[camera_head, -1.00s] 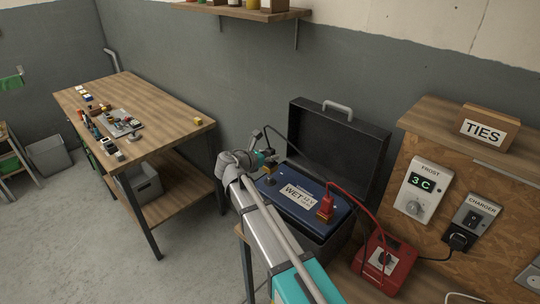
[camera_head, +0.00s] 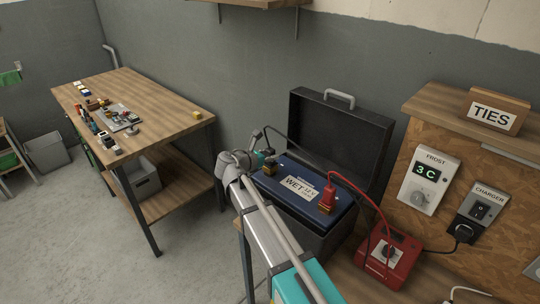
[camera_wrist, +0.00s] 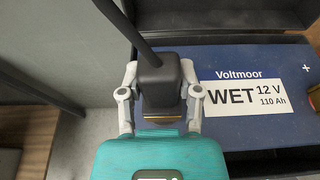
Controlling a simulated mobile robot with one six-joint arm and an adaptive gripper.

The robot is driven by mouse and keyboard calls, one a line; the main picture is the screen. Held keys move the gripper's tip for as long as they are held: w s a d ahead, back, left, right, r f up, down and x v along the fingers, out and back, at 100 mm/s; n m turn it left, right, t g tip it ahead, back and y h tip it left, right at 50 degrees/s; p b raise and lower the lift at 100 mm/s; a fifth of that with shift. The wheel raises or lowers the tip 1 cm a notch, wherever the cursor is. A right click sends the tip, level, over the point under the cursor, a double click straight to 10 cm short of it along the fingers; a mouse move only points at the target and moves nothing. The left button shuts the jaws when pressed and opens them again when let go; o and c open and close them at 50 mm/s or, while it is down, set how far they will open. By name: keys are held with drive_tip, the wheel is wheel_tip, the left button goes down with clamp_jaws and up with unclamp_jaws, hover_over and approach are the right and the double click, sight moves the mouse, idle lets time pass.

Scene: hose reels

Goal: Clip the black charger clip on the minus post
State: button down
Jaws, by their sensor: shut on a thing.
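My gripper (camera_wrist: 160,95) is shut on the black charger clip (camera_wrist: 160,85), one finger on each side of its body. Its copper-coloured jaws point toward the near edge in the wrist view. In the head view my gripper (camera_head: 264,157) is at the left end of the blue battery (camera_head: 302,201), with the black clip (camera_head: 270,168) low over that end. The minus post is not distinguishable; the clip seems to cover it, and I cannot tell whether the jaws are around it. The battery (camera_wrist: 240,130) also shows in the wrist view.
The red clip (camera_head: 328,196) is on the battery's right end. An open dark case lid (camera_head: 335,135) stands behind. The red charger (camera_head: 391,257) sits on the bench at right. The black cable (camera_wrist: 132,22) runs up from the clip. A wooden workbench (camera_head: 160,95) is at left.

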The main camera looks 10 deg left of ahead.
drive_tip(key=shift+f+b, duration=0.45)
drive_tip(key=shift+f, duration=0.15)
drive_tip(key=shift+c, duration=1)
unclamp_jaws()
drive_tip(key=shift+r, duration=0.1)
wheel_tip(320, 180, up, 8)
drive_tip(key=p, duration=0.8)
drive_tip(key=shift+r+p, duration=0.2)
drive_tip(key=shift+p, duration=0.15)
